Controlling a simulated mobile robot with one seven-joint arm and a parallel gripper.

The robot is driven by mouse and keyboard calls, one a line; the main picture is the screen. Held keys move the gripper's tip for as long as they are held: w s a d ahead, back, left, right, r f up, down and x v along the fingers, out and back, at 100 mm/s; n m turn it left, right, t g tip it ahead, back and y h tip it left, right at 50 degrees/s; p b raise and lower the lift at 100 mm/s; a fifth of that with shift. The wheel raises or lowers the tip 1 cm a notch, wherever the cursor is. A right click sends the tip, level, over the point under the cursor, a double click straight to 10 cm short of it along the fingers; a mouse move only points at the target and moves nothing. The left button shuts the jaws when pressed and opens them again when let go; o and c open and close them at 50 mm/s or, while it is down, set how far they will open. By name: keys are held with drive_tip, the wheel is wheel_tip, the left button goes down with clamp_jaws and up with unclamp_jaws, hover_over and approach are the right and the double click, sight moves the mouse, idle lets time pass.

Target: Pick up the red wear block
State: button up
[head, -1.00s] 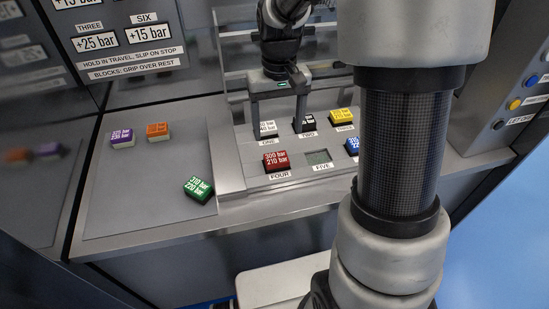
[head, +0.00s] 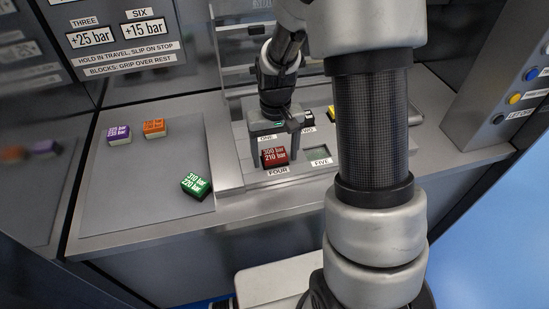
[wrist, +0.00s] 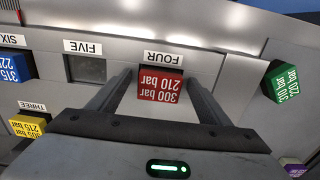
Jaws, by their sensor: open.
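The red wear block (head: 274,157), marked 300 bar and 210 bar, sits at the spot labelled FOUR on the grey panel. It also shows in the wrist view (wrist: 160,86), upside down, between the two fingers. My gripper (head: 272,158) is open, with one finger on either side of the red block. In the wrist view my gripper (wrist: 160,88) shows a gap between at least the left finger and the block. How far down the fingers reach is hard to tell.
The empty FIVE recess (wrist: 88,68) lies beside the red block. A blue block (wrist: 14,68) and a yellow block (wrist: 30,124) stand beyond it. A green block (head: 196,186), a purple block (head: 118,135) and an orange block (head: 154,127) lie on the left tray (head: 150,190).

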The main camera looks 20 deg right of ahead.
drive_tip(key=c, duration=1.2)
